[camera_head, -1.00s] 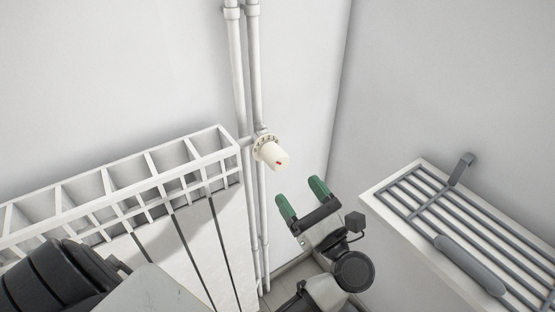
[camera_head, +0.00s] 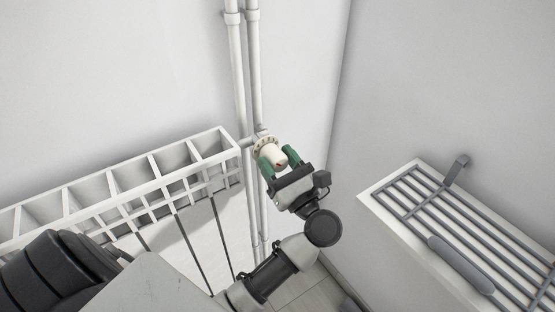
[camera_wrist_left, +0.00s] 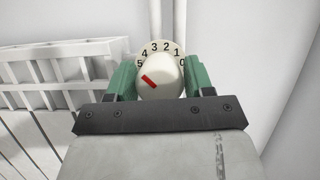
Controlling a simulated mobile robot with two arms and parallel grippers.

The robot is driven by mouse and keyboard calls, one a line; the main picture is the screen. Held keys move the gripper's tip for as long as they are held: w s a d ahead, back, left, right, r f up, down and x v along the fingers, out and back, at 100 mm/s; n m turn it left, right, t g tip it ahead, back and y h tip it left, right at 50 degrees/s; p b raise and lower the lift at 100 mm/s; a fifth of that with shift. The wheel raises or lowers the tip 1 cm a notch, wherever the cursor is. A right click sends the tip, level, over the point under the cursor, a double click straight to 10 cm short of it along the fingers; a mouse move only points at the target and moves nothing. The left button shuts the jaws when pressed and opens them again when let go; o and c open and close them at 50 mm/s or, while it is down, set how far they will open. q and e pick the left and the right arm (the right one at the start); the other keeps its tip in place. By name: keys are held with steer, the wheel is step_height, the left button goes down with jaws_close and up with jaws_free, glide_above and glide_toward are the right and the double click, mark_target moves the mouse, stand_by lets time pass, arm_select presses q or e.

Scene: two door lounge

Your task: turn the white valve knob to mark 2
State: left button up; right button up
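The white valve knob (camera_head: 279,156) sits on the pipes at the right end of the radiator. In the left wrist view the knob (camera_wrist_left: 165,80) has a dial ring numbered 0 to 5 behind it. Its red mark points up and left, near the 5. My left gripper (camera_head: 280,160) has its green fingers on either side of the knob. In the left wrist view the open gripper (camera_wrist_left: 160,80) straddles the knob closely; whether the fingers touch it is hard to tell. My right gripper is not in view.
A white radiator (camera_head: 110,180) stands left of the knob along the wall. Two vertical white pipes (camera_head: 245,70) run behind the knob. A white shelf with grey bars (camera_head: 385,200) is at the right. A wall corner lies just right of the pipes.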

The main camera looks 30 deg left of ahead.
arm_select(q)
steer(key=c, duration=0.5)
steer(key=shift+m, duration=0.4)
steer(key=m+t+p, duration=0.1)
steer(key=m, duration=0.1)
steer(key=shift+m+t+h, duration=0.4)
steer(key=shift+r+m+t+h+p, duration=0.15)
steer(key=shift+m+t+h+p, duration=0.3)
steer(key=shift+m+p, duration=0.55)
steer(key=m+h+p, duration=0.1)
steer(key=m+p, duration=0.1)
steer(key=m+t+h+p, duration=0.1)
steer(key=m+p, duration=0.1)
steer(key=m, duration=0.1)
steer(key=m+t+h+p, duration=0.1)
steer(key=m+p, duration=0.1)
steer(key=m, duration=0.1)
steer(key=shift+t, duration=0.25)
steer(key=shift+m+h+p, duration=0.55)
steer(key=shift+m+p, duration=0.75)
steer(key=shift+m, duration=0.1)
steer(key=shift+f, duration=0.2)
